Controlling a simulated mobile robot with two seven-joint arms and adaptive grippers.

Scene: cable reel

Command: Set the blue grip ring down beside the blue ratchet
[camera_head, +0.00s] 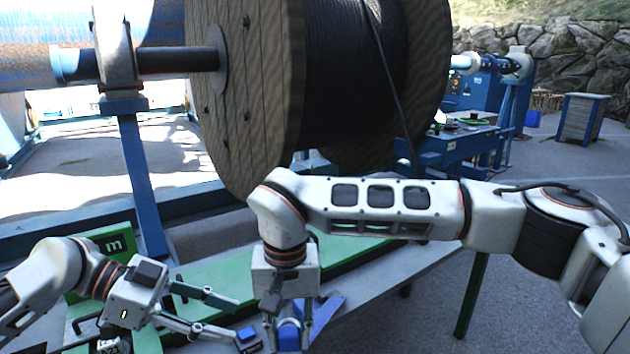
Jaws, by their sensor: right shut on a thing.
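My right gripper (289,326) points down at the bottom middle of the head view. It is shut on a small blue piece (289,338), which looks like the blue grip ring; the fingers and the frame's edge hide much of it. My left gripper (238,319) is to its left, its two fingers apart with nothing seen between them. A small blue and black thing (247,335) lies by the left gripper's lower fingertip. A flat, angular blue piece (326,312) is just right of the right gripper. I cannot tell which of these two is the blue ratchet.
A large wooden cable reel (250,90) with black cable stands behind the bench. The bench has a green top (220,275) and a pale front strip (400,284). A green box (112,243) stands at left. Blue machinery (470,140) is at the back right.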

